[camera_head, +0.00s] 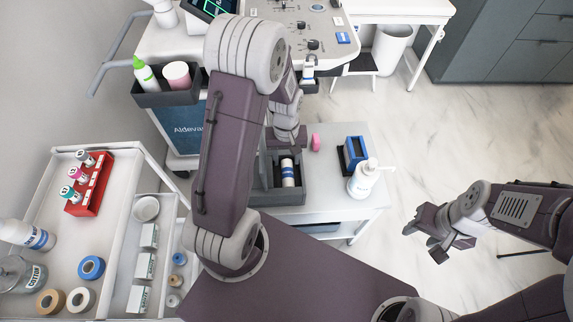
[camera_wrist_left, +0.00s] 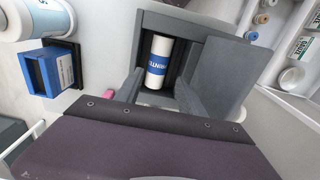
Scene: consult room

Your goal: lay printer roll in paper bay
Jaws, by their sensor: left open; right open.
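The printer roll (camera_head: 288,180), a white cylinder with a blue band, lies in the dark recess of a grey box on the small white table. In the left wrist view the printer roll (camera_wrist_left: 155,81) shows inside this paper bay (camera_wrist_left: 198,22), surrounded by its walls. My left gripper (camera_head: 287,146) is over the box's far side in the head view. In the left wrist view my left gripper's fingers (camera_wrist_left: 158,92) are spread apart, one on each side of the roll, with no visible grip. My right gripper (camera_head: 432,240) is open and empty over the floor at the right.
A pump bottle (camera_head: 362,183), a blue box (camera_head: 355,150) and a pink object (camera_head: 315,142) stand near the bay on the table. A white cart (camera_head: 112,222) with tapes, boxes and a red rack (camera_head: 88,184) is at the left. An ultrasound console (camera_head: 322,22) is behind.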

